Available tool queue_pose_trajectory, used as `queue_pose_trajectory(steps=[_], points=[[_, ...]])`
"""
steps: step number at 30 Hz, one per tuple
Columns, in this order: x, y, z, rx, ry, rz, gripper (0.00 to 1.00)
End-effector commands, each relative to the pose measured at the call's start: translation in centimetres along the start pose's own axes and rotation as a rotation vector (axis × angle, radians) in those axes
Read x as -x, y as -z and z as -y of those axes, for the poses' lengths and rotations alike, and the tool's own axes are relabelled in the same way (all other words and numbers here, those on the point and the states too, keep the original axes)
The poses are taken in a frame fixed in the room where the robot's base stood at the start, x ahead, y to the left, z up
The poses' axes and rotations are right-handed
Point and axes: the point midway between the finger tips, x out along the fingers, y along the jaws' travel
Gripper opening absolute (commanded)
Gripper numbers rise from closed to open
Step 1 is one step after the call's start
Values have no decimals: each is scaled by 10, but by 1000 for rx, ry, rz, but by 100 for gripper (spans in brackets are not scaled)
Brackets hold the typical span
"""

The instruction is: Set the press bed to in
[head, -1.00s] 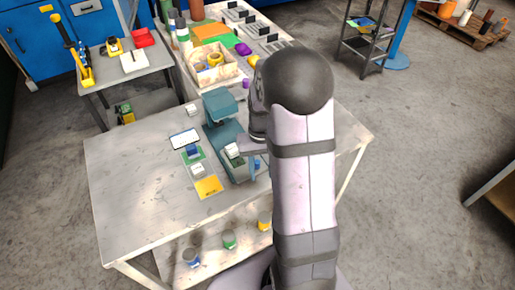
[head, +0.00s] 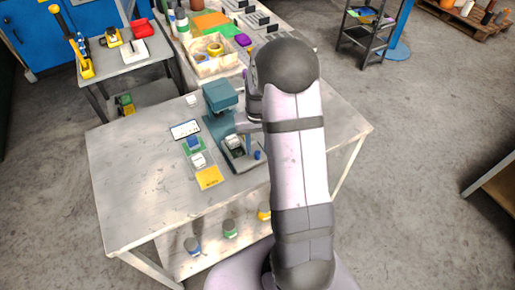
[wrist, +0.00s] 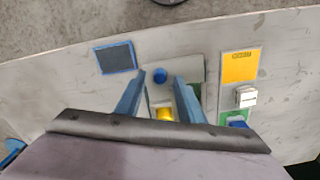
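The teal press (head: 220,97) stands on the metal workbench. Its grey bed (head: 243,160) lies in front of the press head, with a pale block on it (head: 233,142). A blue knob (head: 257,155) is at the bed's near right; it also shows in the wrist view (wrist: 160,75). My gripper (head: 247,127) is beside the press at the bed's right, partly hidden by my arm. In the wrist view my gripper (wrist: 160,78) has its two blue fingers apart, with the knob in the gap between their tips. No contact with the knob is visible. A yellow part (wrist: 164,113) shows between the fingers.
A dark blue-edged pad (wrist: 116,57) is near the bed. The bench's left side is clear.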

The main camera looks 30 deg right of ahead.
Motion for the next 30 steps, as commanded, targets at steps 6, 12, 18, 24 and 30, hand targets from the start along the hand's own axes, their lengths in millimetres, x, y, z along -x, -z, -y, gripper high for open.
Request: queue_pose_trajectory(steps=[6,12,18,24,30], points=[[-18,0,0,0,0,2,35],[-24,0,0,0,0,-1,35],[-24,0,0,0,0,-1,33],[-24,0,0,0,0,-1,0],[-24,6,2,0,0,-1,0]])
